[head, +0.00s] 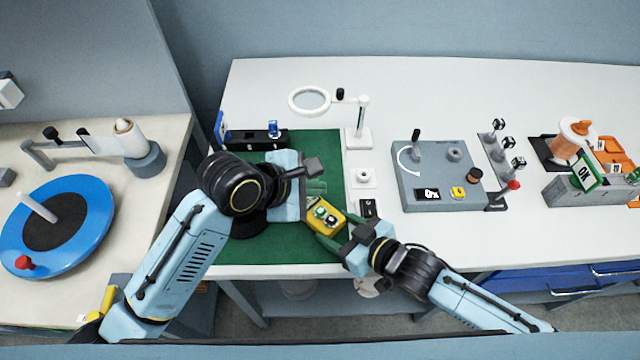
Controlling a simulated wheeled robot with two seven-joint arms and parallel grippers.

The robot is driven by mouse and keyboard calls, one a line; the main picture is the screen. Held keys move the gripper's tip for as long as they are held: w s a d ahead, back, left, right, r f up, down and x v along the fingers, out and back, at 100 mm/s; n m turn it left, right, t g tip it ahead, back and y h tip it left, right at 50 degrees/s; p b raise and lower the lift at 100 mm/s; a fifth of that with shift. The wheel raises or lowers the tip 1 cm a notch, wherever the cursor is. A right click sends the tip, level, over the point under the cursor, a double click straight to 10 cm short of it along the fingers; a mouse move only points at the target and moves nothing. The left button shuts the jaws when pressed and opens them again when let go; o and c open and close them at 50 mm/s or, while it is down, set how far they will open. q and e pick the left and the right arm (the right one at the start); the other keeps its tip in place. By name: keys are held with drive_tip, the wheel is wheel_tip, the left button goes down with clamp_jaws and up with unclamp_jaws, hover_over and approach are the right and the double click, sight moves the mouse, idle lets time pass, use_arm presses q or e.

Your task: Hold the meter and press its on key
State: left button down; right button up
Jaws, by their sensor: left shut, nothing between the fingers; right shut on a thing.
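The meter (313,221) is a small yellow box with green and white details on its face. It is over the right edge of the green mat (270,249), tilted in the picture. My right gripper (335,230) comes from the lower right and is shut on the meter. My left gripper (317,190) is shut and empty just above the meter in the picture; I cannot tell whether it touches it. The on key is too small to pick out with certainty.
A magnifier on a stand (357,133) stands behind. A grey panel with a lever and knobs (430,160) is to the right. A dark rack (245,142) lies at the mat's back. A blue turntable (90,195) is on the left table. White table is clear at front right.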

drive_tip(key=o, duration=1.3)
